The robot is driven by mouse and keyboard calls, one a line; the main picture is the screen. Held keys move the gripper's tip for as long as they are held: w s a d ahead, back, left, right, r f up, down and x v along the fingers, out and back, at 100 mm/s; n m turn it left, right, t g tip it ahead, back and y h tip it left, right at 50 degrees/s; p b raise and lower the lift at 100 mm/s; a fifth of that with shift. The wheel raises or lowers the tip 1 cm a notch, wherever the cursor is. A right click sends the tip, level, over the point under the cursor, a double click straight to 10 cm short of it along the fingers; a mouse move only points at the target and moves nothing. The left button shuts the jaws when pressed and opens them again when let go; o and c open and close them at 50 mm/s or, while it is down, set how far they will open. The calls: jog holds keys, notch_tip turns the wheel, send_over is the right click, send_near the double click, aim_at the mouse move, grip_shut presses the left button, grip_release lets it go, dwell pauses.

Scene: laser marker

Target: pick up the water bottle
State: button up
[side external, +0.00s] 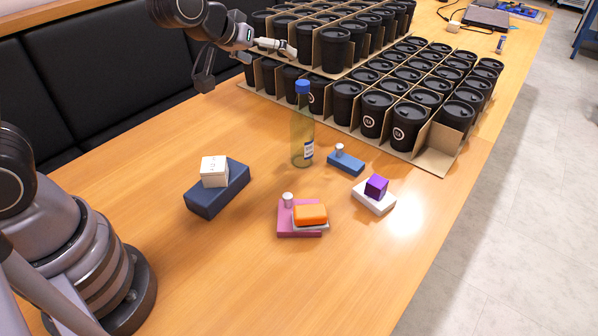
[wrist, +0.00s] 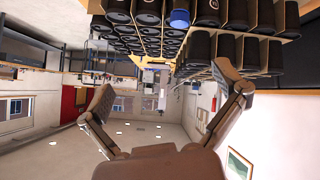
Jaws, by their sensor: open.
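The water bottle (side external: 302,130) is a clear greenish bottle with a blue cap and a small label. It stands upright on the wooden table, in front of the dark cups. Its blue cap (wrist: 180,18) shows at the top of the wrist view, which is upside down. My gripper (side external: 244,66) is in the air above and to the left of the bottle in the side view, apart from it. In the wrist view my gripper's two fingers (wrist: 163,83) are spread wide with nothing between them.
Several black lidded cups (side external: 375,115) stand in cardboard dividers behind the bottle, some stacked higher. Near the bottle are a blue block (side external: 346,163), a purple cube (side external: 376,187) on a white block, an orange block (side external: 310,214) on pink, and a white cube (side external: 214,171) on navy.

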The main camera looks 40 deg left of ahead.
jog(key=w+f+n+t+y, duration=0.15)
jog(key=w+f, duration=0.25)
jog(key=f, duration=0.4)
jog(key=m+t+y, duration=0.2)
jog(key=t+y, duration=0.2)
jog(key=t, duration=0.2)
send_near(296, 137)
jog(key=shift+h, duration=0.35)
jog(key=x, duration=0.7)
jog(key=shift+w+a, duration=0.1)
jog(key=shift+a, duration=0.15)
jog(key=shift+m, duration=0.25)
jog(key=shift+r+x, duration=0.2)
jog(key=shift+x, duration=2.75)
jog(key=shift+d, duration=0.15)
jog(key=c, duration=1.3)
